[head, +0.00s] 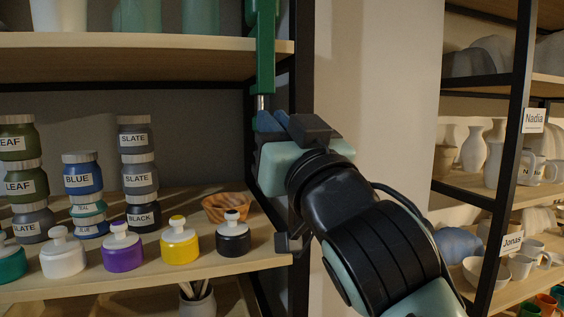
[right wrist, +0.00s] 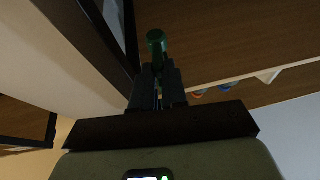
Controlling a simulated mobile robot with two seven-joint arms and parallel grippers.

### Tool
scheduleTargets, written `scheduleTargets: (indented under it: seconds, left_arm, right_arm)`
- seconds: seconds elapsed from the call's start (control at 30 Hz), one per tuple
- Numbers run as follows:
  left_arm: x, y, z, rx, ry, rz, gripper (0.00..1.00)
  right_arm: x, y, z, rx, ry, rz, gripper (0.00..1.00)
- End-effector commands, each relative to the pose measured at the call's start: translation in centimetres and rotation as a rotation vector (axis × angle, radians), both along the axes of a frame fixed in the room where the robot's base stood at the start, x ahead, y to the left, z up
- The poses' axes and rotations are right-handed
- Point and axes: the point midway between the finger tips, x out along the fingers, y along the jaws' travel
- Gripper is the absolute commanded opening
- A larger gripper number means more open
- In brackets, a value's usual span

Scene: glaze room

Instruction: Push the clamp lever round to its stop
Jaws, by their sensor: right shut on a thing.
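A green clamp (head: 262,50) runs down the dark shelf post, with a short bright metal section (head: 260,102) at its lower end. My right gripper (head: 268,122) is at that lower end, just under the upper shelf board. In the right wrist view its fingers (right wrist: 157,85) are closed around the clamp's green lever (right wrist: 156,42), whose rounded end stands out beyond the fingertips. In the head view my gripper hides the lever, so its angle and its stop cannot be made out. My left gripper is not in view.
A shelf board (head: 270,255) left of my right arm carries labelled jars (head: 82,180), several lidded pots such as a yellow one (head: 180,246), and a wooden bowl (head: 228,206). The dark post (head: 301,60) is close to my gripper. Another rack (head: 513,150) with pottery stands right.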

Motion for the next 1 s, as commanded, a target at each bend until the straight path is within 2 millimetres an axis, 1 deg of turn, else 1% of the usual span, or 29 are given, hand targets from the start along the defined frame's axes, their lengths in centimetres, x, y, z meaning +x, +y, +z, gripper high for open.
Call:
scheduleTargets:
  seconds: [0.03, 0.13, 0.27, 0.37, 0.47, 0.57, 0.7, 1.0]
  left_arm:
    - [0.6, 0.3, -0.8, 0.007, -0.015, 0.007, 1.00]
    - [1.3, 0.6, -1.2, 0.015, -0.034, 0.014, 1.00]
    - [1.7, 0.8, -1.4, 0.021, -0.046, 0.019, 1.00]
    - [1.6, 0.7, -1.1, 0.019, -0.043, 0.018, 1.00]
    - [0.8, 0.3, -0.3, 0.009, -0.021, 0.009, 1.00]
    - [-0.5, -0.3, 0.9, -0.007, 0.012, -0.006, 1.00]
    - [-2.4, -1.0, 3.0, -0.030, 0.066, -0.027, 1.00]
    - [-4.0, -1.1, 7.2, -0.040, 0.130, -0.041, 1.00]
  right_arm:
    - [0.1, 0.6, -0.6, -0.003, 0.006, -0.022, 0.00]
    - [0.0, 0.9, -0.6, -0.005, 0.010, -0.079, 0.00]
    - [-0.2, 1.4, -0.5, -0.005, 0.010, -0.165, 0.00]
    - [-0.3, 2.0, -0.4, -0.008, 0.009, -0.252, 0.00]
    - [-0.5, 2.5, -0.2, -0.007, 0.008, -0.350, 0.00]
    - [-0.5, 3.0, 0.0, -0.008, 0.007, -0.447, 0.00]
    - [-0.4, 3.8, 0.2, -0.008, 0.005, -0.580, 0.00]
    - [0.1, 5.1, 0.3, -0.006, 0.005, -0.840, 0.00]
